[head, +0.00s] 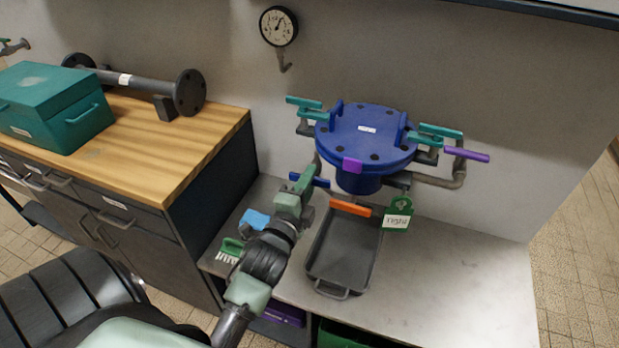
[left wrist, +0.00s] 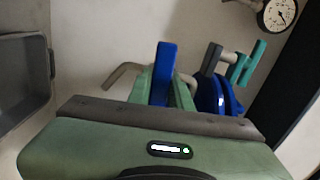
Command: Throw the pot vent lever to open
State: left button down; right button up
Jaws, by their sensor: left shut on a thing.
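The blue pot (head: 367,130) with a bolted lid stands against the back wall, with several coloured levers on the pipes around it. My left gripper (head: 304,180) is at the front left of the pot, shut on a blue lever (head: 318,182). In the left wrist view the blue lever (left wrist: 163,70) stands between the two green fingers. Part of the lever is hidden by the fingers. No label on it is readable, so I cannot tell by name which lever is the pot vent. My right gripper is not in view.
Teal levers (head: 440,131) and a purple lever (head: 467,155) flank the pot. A grey tray (head: 333,270) lies below. A gauge (head: 279,26) is on the wall. The bench's right side is clear.

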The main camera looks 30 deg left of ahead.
pick_arm(q)
jog(key=n+p, duration=0.2)
jog(key=n, duration=0.2)
jog(key=shift+r+p, duration=0.15)
jog(key=shift+p, duration=0.2)
jog(key=n+p, duration=0.2)
jog(key=n, duration=0.2)
jog(key=shift+n+p, duration=0.3)
jog(key=shift+p, duration=0.1)
jog(key=n+p, duration=0.2)
jog(key=n, duration=0.2)
jog(key=shift+n+p, duration=1.05)
jog(key=shift+n, duration=1.25)
jog(key=c, duration=1.3)
grip_release()
